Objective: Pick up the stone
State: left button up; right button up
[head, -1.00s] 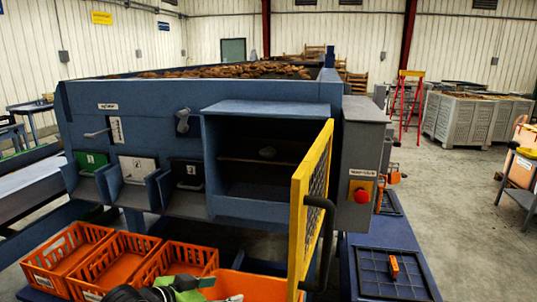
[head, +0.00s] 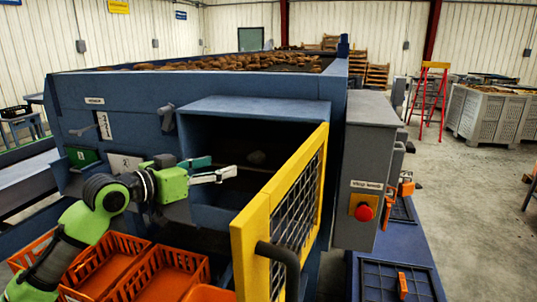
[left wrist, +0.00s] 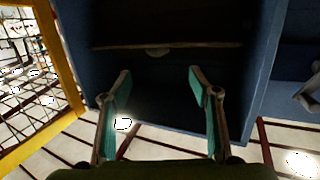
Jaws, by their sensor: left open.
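The stone (head: 257,157) is a small, pale grey, rounded lump on a shelf inside the dark open compartment (head: 258,106). In the left wrist view the stone (left wrist: 157,53) shows dimly at the shelf edge (left wrist: 185,45), beyond the fingertips and between their lines. My left gripper (head: 224,168) is at the compartment's mouth, left of the stone and nearer to me. Its fingers (left wrist: 160,82) are spread with nothing between them. The stone is apart from the fingers. My right gripper is not in view.
The yellow mesh door (head: 285,210) stands open on the compartment's right, with a dark handle. A grey box with a red stop button (head: 364,211) is beyond it. Orange crates (head: 165,275) stand below. Potatoes (head: 215,63) lie on top of the machine.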

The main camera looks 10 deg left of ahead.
pick_arm(q)
jog(key=p, duration=0.2)
send_near(252, 157)
jog(key=w, duration=0.2)
jog(key=x, duration=0.2)
jog(key=shift+w+d+f+p, duration=0.15)
jog(key=shift+d+f+p, duration=0.05)
jog(key=shift+f+p, duration=0.1)
jog(key=shift+w+d, duration=0.1)
jog(key=shift+w, duration=0.1)
jog(key=shift+w+d+r+p, duration=0.1)
jog(key=shift+w+d+p, duration=0.5)
jog(key=shift+p, duration=0.25)
jog(key=p+x, duration=0.1)
jog(key=x, duration=0.2)
jog(key=shift+w+d+f, duration=0.1)
jog(key=shift+w+f, duration=0.1)
jog(key=shift+f, duration=0.1)
jog(key=shift+c, duration=0.8)
jog(key=c, duration=1.1)
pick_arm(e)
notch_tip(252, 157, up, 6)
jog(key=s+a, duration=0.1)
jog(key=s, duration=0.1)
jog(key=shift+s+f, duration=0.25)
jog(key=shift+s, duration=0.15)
